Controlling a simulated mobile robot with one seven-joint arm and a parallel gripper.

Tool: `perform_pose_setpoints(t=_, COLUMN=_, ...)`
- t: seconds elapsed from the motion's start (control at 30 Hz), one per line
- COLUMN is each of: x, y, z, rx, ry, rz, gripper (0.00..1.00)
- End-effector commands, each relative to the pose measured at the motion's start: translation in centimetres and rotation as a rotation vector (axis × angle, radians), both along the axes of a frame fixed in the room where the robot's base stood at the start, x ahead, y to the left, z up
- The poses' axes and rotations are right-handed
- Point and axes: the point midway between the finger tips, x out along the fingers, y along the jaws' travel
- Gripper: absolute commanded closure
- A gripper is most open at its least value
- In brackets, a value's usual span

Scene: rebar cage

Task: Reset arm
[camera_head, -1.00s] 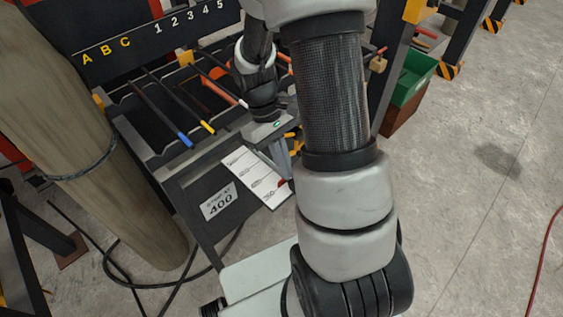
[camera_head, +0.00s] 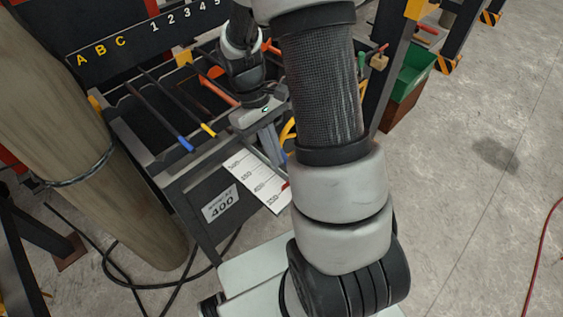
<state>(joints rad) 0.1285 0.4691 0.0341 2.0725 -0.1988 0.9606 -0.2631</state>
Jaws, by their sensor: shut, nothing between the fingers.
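My gripper (camera_head: 275,150) points down near the front right edge of the dark tool rack, just above and beside the white marked card. It is shut and holds nothing that I can see. Its right side is partly hidden behind my own forearm. My arm crosses the middle of the view from top to bottom.
The tool rack (camera_head: 160,170) holds blue-, yellow- and orange-ended tools. A white card (camera_head: 252,180) and a "400" label (camera_head: 220,204) are on its front. A wooden post (camera_head: 60,130) stands left. A green bin (camera_head: 408,75) stands right. The right floor is mostly clear, with a red cable (camera_head: 541,250).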

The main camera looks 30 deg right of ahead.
Motion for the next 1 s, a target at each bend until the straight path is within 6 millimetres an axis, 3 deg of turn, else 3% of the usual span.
perform_pose_setpoints(t=0.1, x=1.1, y=0.3, z=2.8, rx=-0.001, ry=-0.004, rz=0.000, gripper=1.00)
perform_pose_setpoints(t=0.3, x=2.2, y=0.7, z=5.8, rx=-0.001, ry=-0.001, rz=0.000, gripper=1.00)
perform_pose_setpoints(t=0.67, x=2.6, y=0.9, z=7.2, rx=0.000, ry=0.000, rz=0.000, gripper=1.00)
perform_pose_setpoints(t=0.77, x=2.5, y=1.1, z=8.3, rx=-0.003, ry=-0.030, rz=-0.008, gripper=1.00)
perform_pose_setpoints(t=0.87, x=2.0, y=1.6, z=11.1, rx=-0.006, ry=-0.106, rz=-0.029, gripper=1.00)
perform_pose_setpoints(t=1.0, x=0.5, y=2.9, z=16.6, rx=-0.004, ry=-0.278, rz=-0.082, gripper=1.00)
